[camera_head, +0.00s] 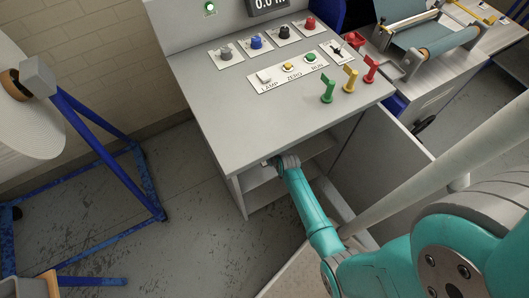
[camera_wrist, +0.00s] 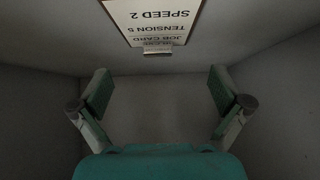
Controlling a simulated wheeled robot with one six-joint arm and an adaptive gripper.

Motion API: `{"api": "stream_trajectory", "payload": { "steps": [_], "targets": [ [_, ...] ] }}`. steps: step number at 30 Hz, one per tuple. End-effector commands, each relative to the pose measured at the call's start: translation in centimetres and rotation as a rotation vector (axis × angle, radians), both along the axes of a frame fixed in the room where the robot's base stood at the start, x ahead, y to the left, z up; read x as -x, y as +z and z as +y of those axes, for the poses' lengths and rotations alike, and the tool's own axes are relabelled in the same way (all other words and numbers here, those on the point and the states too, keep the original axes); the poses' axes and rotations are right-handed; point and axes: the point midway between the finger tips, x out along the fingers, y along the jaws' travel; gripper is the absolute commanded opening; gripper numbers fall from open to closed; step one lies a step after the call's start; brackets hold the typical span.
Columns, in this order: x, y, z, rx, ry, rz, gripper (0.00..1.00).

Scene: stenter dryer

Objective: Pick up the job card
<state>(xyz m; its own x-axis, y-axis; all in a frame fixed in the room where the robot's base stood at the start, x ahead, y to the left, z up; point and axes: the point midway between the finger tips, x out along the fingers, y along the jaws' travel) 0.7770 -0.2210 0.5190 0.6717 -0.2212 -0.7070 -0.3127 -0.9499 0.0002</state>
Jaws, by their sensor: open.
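In the wrist view the job card (camera_wrist: 155,17) is a white card with dark print, upside down in the picture, reading "JOB CARD", "TENSION 5" and "SPEED 2". A small light-coloured tab or clip (camera_wrist: 158,53) shows at its near edge. The card's far part is cut off by the top of the view. My gripper (camera_wrist: 161,90) is open and empty, its two teal fingers spread wide, with the card ahead and between their lines, apart from them. In the head view my gripper (camera_head: 272,162) is at the cabinet opening, mostly hidden under the top; the card is not visible there.
The grey cabinet (camera_head: 240,125) has knobs, buttons and three coloured levers (camera_head: 350,80) on top. Its door (camera_head: 375,165) stands open at the right. Cabinet walls close in on both sides of my gripper. A blue frame (camera_head: 105,165) stands left.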

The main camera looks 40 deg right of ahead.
Motion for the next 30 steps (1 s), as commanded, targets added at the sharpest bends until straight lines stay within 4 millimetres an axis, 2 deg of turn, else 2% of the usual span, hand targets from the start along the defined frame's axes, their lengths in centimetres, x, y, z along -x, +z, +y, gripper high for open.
{"api": "stream_trajectory", "payload": {
  "steps": [12,23,26,30],
  "targets": [
    [-2.8,-3.2,-1.3,0.0,0.0,0.0,1.0],
    [-3.1,-3.6,-1.4,0.0,0.0,0.0,1.0],
    [-3.1,-3.6,-1.4,0.0,0.0,0.0,0.78],
    [-3.1,-3.6,-1.4,0.0,0.0,0.0,0.42]
  ]
}}
